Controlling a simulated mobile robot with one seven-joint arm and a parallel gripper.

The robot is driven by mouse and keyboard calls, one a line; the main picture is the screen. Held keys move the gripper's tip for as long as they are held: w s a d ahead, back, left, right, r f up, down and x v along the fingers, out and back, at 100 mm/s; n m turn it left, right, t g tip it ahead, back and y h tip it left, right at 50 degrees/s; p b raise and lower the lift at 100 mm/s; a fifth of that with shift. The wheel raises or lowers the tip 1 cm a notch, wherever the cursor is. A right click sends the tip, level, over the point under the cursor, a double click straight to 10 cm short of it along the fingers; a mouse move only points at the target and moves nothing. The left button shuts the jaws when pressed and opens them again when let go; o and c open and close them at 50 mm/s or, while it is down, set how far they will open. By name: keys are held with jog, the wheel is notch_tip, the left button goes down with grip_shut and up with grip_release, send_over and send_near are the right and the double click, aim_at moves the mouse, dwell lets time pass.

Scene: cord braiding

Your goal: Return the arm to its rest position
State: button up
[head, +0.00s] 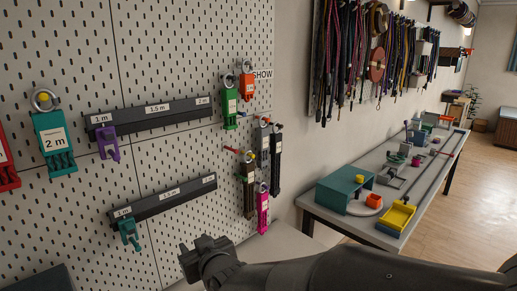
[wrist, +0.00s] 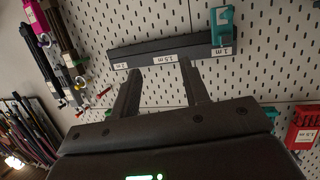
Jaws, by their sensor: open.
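My gripper (head: 201,256) is in the lower middle of the head view, in front of the pegboard. My arm reaches in from the lower right. In the wrist view my gripper (wrist: 160,78) shows two fingers well apart with nothing between them. Beyond the fingertips is a dark rail (wrist: 165,50) with length labels, seen upside down. The same lower rail (head: 165,197) in the head view carries a teal clip (head: 129,232) at its left end. My gripper is to the right of that clip and lower in the picture.
An upper rail (head: 150,117) holds a purple clip (head: 108,143). A large teal holder (head: 54,143), a green one (head: 229,108) and a pink one (head: 262,208) hang on the pegboard (head: 185,55). A long workbench (head: 337,217) with a yellow tray (head: 396,216) stands at right. Open floor lies beyond.

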jog(key=s+d+r+m+g+h, duration=0.1)
jog(key=s+d+m+h, duration=0.15)
jog(key=d, duration=0.75)
jog(key=s+d+m+g+h, duration=0.2)
jog(key=s+d+h, duration=0.15)
jog(key=d, duration=0.75)
jog(key=s+d+m+g+h, duration=0.2)
jog(key=s+d+m+g, duration=0.1)
jog(key=s+d, duration=0.6)
jog(key=s, duration=0.3)
jog(key=shift+s+d+f+g, duration=0.25)
jog(key=shift+f+g, duration=0.05)
